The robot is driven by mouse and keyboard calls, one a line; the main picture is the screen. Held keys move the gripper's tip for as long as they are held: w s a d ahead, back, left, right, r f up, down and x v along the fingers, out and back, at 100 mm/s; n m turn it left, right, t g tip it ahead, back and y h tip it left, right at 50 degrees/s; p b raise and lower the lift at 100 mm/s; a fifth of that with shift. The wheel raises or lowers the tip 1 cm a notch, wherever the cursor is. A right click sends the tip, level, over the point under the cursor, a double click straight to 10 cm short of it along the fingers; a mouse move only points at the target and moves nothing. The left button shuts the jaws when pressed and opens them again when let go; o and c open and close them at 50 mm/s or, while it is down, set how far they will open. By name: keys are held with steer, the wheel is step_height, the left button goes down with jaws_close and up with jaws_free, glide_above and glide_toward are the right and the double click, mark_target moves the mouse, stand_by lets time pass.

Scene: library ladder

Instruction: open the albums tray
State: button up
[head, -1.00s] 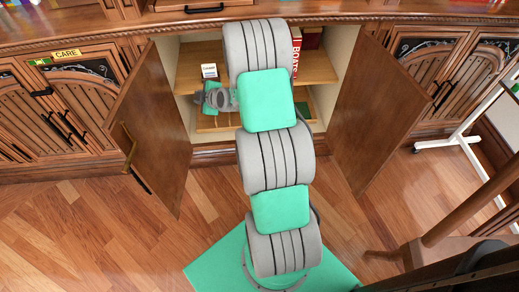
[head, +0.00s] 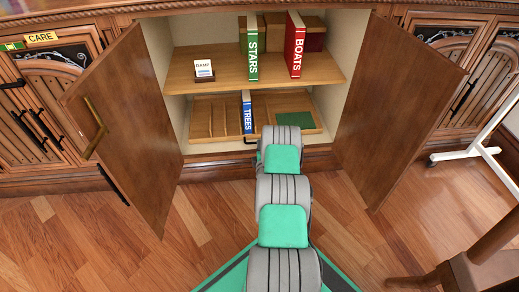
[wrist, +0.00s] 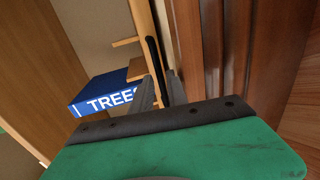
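The albums tray (head: 200,137) is a low wooden tray with dividers on the lower level of the open cabinet. A blue TREES album (head: 246,112) stands in it and also shows in the wrist view (wrist: 95,95). The tray's dark front handle (head: 250,139) is partly hidden by my arm. In the wrist view, my gripper (wrist: 161,88) has its grey fingers at the tray's front, with the dark handle bar (wrist: 153,60) running between them. I cannot tell whether they are shut on it. The head view hides my fingertips behind my arm.
Both cabinet doors stand open, the left door (head: 135,130) and right door (head: 400,105) flanking my arm. The shelf above (head: 220,86) holds a green STARS book (head: 252,50), a red BOATS book (head: 295,45) and a small card (head: 204,69). A chair (head: 470,268) stands at right.

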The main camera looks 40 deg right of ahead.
steer(key=shift+w+d+f, duration=0.15)
steer(key=shift+w+d, duration=0.25)
steer(key=shift+w, duration=0.15)
steer(key=shift+c, duration=0.5)
jaws_close()
stand_by(0.5)
